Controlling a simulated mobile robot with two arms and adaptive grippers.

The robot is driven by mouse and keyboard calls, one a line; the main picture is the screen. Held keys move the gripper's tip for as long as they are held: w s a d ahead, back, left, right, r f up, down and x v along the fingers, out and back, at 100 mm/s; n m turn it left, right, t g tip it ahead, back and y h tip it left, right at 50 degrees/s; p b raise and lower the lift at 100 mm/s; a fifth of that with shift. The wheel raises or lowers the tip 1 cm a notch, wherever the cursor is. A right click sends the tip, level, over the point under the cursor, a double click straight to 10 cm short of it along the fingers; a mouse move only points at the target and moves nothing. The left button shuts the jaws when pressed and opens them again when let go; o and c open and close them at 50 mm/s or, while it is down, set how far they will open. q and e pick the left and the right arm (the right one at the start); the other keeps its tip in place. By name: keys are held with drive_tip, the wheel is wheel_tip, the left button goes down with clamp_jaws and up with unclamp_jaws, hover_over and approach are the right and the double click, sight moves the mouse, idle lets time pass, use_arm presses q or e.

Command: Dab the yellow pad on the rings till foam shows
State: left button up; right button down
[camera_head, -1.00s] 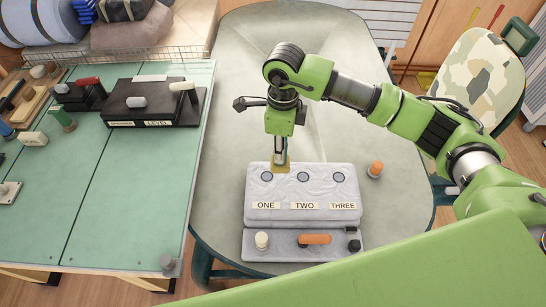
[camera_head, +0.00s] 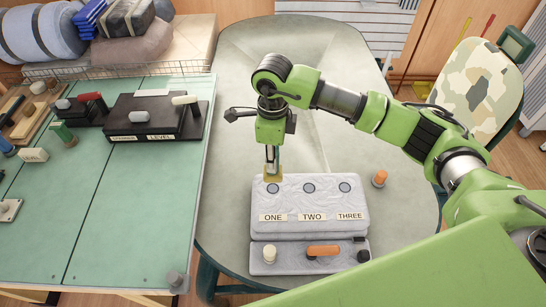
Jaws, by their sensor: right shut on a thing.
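A grey panel (camera_head: 310,203) on the round-cornered table has a row of three dark rings above labels. The rings are ring ONE (camera_head: 272,188), ring TWO (camera_head: 308,188) and ring THREE (camera_head: 344,187). They look dark inside; I see no white on them. My right gripper (camera_head: 272,166) points down, shut on the yellow pad (camera_head: 273,177), just behind and over ring ONE. The pad hides part of the panel's back edge; I cannot tell whether it touches the panel. My left gripper is not in view.
A lower strip (camera_head: 290,258) holds a cream knob (camera_head: 269,253), an orange handle (camera_head: 323,250) and a black knob (camera_head: 363,256). An orange-topped knob (camera_head: 379,178) stands right of the panel. A green bench (camera_head: 130,200) with fixtures is at left. The table behind is clear.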

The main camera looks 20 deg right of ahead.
sight(273, 175)
wheel_tip(273, 175, down, 5)
drive_tip(key=b, duration=0.4)
drive_tip(key=shift+f, duration=0.2)
drive_tip(key=shift+f+b, duration=0.3)
drive_tip(key=shift+b, duration=0.25)
drive_tip(key=shift+b, duration=0.3)
drive_tip(key=shift+f+b, duration=0.8)
drive_tip(key=shift+f, duration=0.15)
idle(0.8)
drive_tip(key=shift+r, duration=0.1)
idle(0.8)
drive_tip(key=shift+r+p, duration=1.7)
drive_tip(key=shift+r, duration=1.8)
